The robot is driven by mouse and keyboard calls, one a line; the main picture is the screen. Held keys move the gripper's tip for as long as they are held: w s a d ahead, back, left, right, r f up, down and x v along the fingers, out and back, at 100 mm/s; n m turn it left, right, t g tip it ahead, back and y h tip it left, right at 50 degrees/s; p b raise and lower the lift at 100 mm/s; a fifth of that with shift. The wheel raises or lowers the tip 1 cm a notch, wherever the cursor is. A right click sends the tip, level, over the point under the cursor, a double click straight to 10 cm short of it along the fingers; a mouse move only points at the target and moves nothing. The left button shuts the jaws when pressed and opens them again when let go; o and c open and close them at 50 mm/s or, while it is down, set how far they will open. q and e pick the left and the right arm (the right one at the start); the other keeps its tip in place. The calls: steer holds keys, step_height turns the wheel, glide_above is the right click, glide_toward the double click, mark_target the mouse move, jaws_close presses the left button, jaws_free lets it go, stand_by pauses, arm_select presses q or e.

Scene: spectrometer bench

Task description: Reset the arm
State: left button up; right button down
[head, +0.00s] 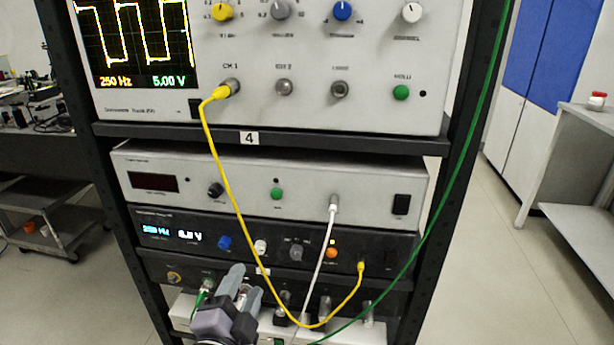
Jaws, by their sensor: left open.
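My left gripper (243,285) is at the bottom of the head view, left of centre, with its fingers pointing up toward the lower part of the rack. Its jaws are open, and I see nothing clearly held between them. It is in front of the lowest instruments and hides part of their panels. The yellow cable (232,190) hangs to the right of the fingers. My right gripper is not in view.
The rack holds an oscilloscope (300,105) with a lit trace, a grey unit (300,180) and a black generator (190,225). A white cable (322,240) and a green cable (455,185) hang in front. Floor (500,270) is clear at right.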

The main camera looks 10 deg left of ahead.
arm_select(q)
steer(key=s+a+f+n+g+h+p, duration=0.1)
steer(key=s+a+f+n+g+p, duration=0.2)
steer(key=s+f, duration=1.4)
steer(key=a+f+n+g, duration=0.1)
steer(key=n+g, duration=0.3)
steer(key=n, duration=0.3)
steer(key=shift+a+f+n+h, duration=0.2)
steer(key=shift+f+n+h, duration=0.1)
steer(key=shift+f, duration=0.1)
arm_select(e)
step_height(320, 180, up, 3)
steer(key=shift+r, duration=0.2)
